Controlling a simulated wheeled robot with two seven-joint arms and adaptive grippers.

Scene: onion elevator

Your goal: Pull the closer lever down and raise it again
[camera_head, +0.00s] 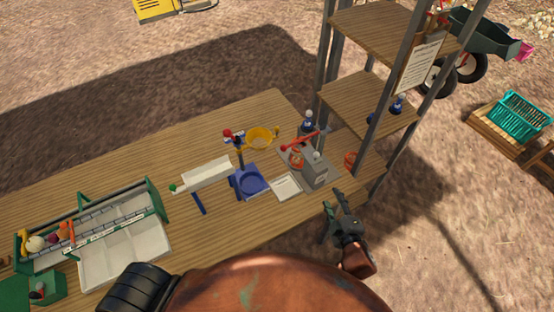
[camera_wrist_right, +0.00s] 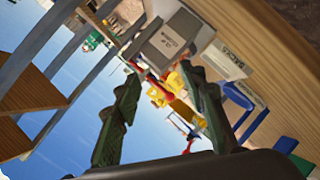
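A grey box (camera_head: 318,177) stands near the right end of the wooden table, with a red bar (camera_head: 303,140) above it and a pale round knob (camera_head: 316,156) at its top. Which of these is the closer lever I cannot tell for certain. My right gripper (camera_head: 335,207) is just in front of and to the right of the box, apart from it. In the right wrist view its two green fingers (camera_wrist_right: 163,75) are spread and empty. The labelled grey box (camera_wrist_right: 173,40) and a red bar (camera_wrist_right: 176,102) show beyond them. My left gripper is not in view.
A wooden shelf tower (camera_head: 368,98) on metal posts rises behind and right of the box. A sorting rack (camera_head: 126,250) is at the far left.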

